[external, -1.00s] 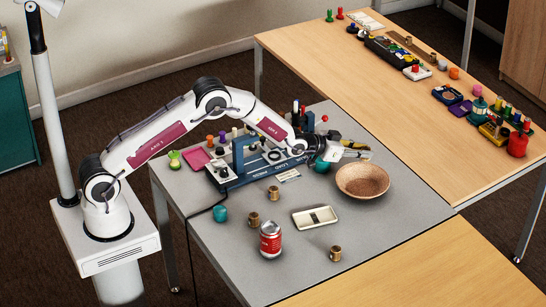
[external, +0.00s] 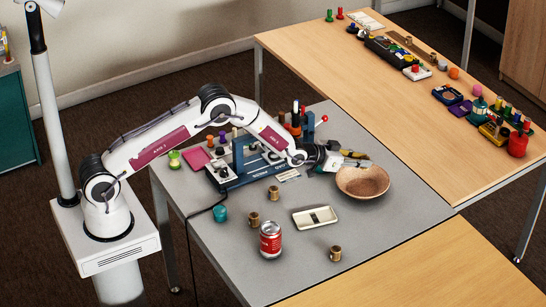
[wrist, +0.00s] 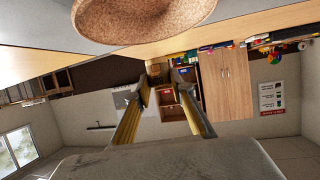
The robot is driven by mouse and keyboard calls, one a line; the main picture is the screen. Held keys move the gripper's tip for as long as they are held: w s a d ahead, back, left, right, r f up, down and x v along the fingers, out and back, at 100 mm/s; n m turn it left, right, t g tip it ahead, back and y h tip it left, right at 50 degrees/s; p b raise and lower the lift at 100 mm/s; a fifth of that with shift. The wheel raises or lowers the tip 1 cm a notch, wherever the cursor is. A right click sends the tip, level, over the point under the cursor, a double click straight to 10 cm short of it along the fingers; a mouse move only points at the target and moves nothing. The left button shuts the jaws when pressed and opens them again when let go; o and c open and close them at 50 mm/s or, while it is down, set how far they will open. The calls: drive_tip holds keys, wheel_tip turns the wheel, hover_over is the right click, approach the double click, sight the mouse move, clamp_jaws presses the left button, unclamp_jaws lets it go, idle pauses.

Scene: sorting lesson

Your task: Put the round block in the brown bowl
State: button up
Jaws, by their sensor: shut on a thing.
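The brown bowl (external: 362,183) stands on the grey table, and part of it fills the top of the wrist view (wrist: 145,22). My gripper (external: 358,161) is tilted nearly level just behind and left of the bowl's rim, near the yellow tools. In the wrist view its two long fingers (wrist: 163,100) point forward with a gap between them. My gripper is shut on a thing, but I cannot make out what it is. I cannot tell which piece is the round block; a teal rounded piece (external: 220,213) stands at the table's left.
A red can (external: 270,240), a white tray (external: 300,220) and several brass pieces (external: 335,253) stand in front of the bowl. A blue rack (external: 232,181) stands left of my gripper. The grey table right of the bowl is clear.

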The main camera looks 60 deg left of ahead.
hover_over(356, 189)
drive_tip(key=shift+f, duration=3.5)
drive_tip(key=o, duration=0.9)
drive_tip(key=shift+r, duration=0.1)
drive_tip(key=shift+r, duration=3.35)
